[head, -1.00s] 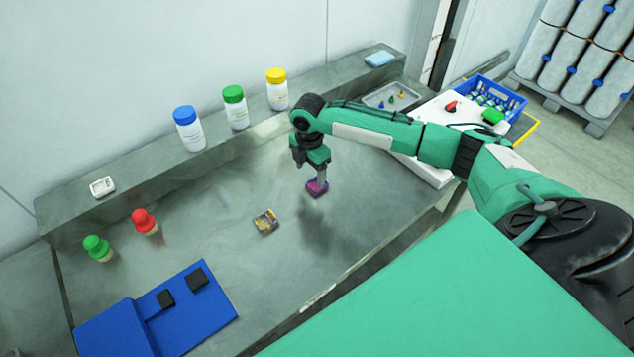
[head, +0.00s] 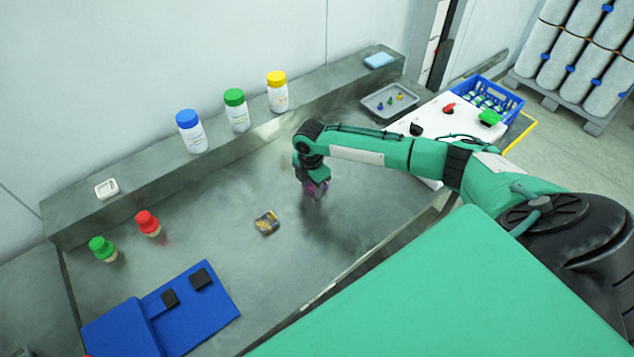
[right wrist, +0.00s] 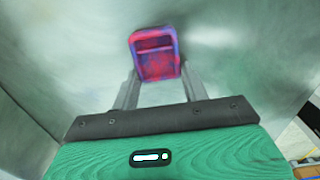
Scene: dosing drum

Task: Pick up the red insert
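The red insert (head: 316,190) is a small tray-like piece, red with purple-blue edges. In the head view it shows just under my right gripper (head: 319,184), partly covered by it. In the right wrist view the red insert (right wrist: 155,54) lies at the tips of the right gripper's two fingers (right wrist: 160,72). The fingers stand apart, one on each side of its near end; I see no clear grip on it. Whether they touch its sides cannot be told. My left gripper is not in view.
A yellow-grey insert (head: 267,222) lies to the left on the bench. Capped jars (head: 191,131) line the back ledge. A grey tray (head: 366,104) lies at the back right.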

